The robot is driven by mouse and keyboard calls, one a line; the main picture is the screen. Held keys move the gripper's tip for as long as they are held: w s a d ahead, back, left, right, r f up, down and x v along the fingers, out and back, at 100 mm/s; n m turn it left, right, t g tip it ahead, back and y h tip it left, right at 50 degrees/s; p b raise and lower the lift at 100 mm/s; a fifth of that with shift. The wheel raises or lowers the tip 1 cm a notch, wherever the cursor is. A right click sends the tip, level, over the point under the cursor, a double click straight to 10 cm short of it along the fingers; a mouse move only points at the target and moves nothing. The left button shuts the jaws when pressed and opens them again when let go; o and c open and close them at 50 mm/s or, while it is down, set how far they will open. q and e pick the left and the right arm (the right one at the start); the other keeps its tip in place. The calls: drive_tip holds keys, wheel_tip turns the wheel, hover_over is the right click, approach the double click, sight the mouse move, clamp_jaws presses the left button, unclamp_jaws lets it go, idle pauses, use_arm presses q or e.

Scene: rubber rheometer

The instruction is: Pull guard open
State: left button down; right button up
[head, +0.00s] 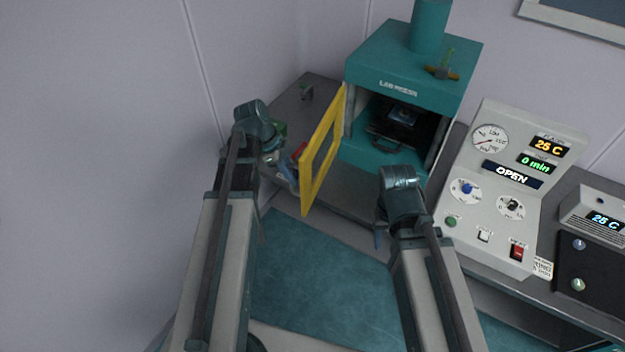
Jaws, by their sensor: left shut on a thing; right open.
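The guard (305,186) is a yellow frame at the left front edge of the teal lab press (385,62). It stands swung out from the press front, at an angle towards me. A small red part (299,150) shows on its left side, beside my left gripper. My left gripper (290,168) is shut at the guard's left side, apparently on its handle; the contact is mostly hidden by my wrist. My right gripper (379,238) is open in front of the press, with its fingers largely hidden by my arm.
The press chamber (408,122) is exposed, with dark plates inside. A control panel (510,195) reading OPEN and 25 C stands to the right. A smaller unit (598,222) stands beyond it. The wall is close on the left.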

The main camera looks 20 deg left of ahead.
use_arm(q)
drive_tip(key=shift+w+a, duration=0.25)
drive_tip(key=shift+a, duration=0.65)
drive_tip(key=shift+w+a, duration=0.2)
drive_tip(key=shift+a, duration=0.7)
drive_tip(key=c, duration=0.9)
unclamp_jaws()
drive_tip(key=p+v, duration=1.2)
drive_tip(key=v, duration=0.1)
drive_tip(key=shift+r+p, duration=0.4)
